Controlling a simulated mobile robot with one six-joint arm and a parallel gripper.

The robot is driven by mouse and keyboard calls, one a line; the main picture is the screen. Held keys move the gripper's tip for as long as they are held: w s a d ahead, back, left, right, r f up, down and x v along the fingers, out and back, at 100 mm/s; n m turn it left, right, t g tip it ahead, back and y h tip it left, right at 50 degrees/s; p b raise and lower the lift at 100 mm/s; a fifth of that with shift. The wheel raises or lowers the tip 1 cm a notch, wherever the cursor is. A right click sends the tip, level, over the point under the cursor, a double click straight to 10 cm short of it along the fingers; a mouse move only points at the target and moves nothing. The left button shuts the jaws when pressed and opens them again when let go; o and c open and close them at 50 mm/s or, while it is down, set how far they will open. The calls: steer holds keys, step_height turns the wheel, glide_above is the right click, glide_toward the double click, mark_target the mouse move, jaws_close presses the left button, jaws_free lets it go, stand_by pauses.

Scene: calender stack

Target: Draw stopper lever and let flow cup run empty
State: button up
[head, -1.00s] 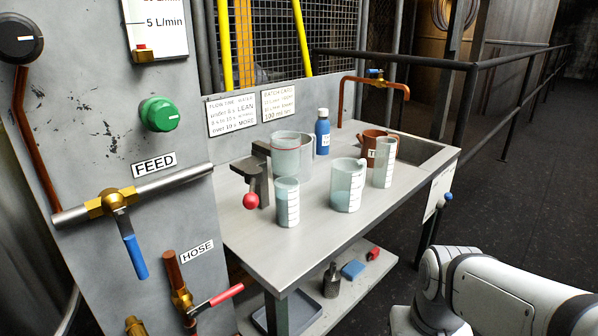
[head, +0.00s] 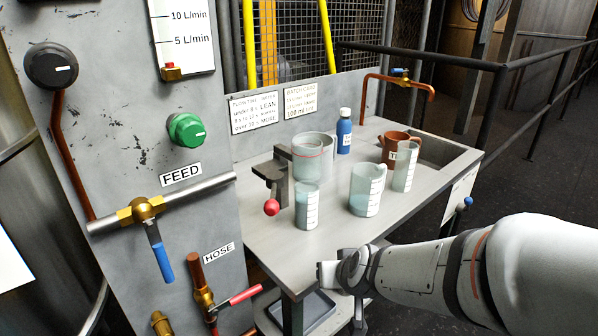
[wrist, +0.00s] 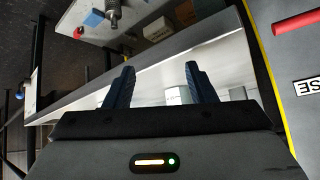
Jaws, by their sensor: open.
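The stopper lever (head: 271,207) ends in a red ball at the stand's front. A clear graduated vessel (head: 307,212) stands just in front of and below the cup; I cannot tell whether liquid is running. My gripper (head: 326,276) is low at the bench's front edge, apart from the lever. In the wrist view my gripper (wrist: 161,82) has its two dark fingers spread, with nothing between them.
Graduated beakers (head: 366,190), a blue bottle (head: 344,132) and a brown pot (head: 392,148) stand to the right on the bench (head: 335,236). A panel with the blue feed handle (head: 160,254) and red hose handle (head: 246,294) is left. The bench's front middle is clear.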

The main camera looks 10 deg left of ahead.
mark_target(272, 201)
steer(key=a+r+t+p, duration=0.1)
steer(key=a, duration=0.2)
steer(key=w+a+r+t+p, duration=0.1)
steer(key=a+r+t, duration=0.1)
steer(key=a, duration=0.1)
steer(key=w+a+r+t+y+p, duration=0.1)
steer(key=a+r, duration=0.1)
steer(key=a, duration=0.1)
steer(key=shift+w+r+n, duration=0.2)
steer(key=shift+w+n, duration=0.05)
steer(key=shift+n, duration=0.15)
steer(key=s+a+r+t+p, duration=0.1)
steer(key=r+t, duration=0.1)
steer(key=s+a+r+t+p, duration=0.1)
steer(key=a+r+t, duration=0.1)
steer(key=s+a+r+t+h+p, duration=0.1)
steer(key=r, duration=0.1)
steer(key=shift+a+r+t+p, duration=0.15)
steer(key=shift+a+t+p, duration=0.15)
steer(key=shift+t+p, duration=0.1)
steer(key=w, duration=0.2)
steer(key=w+a, duration=0.1)
steer(key=w, duration=0.4)
steer(key=shift+w+a, duration=0.2)
steer(key=shift+w, duration=0.1)
steer(key=shift+r, duration=0.1)
jaws_close()
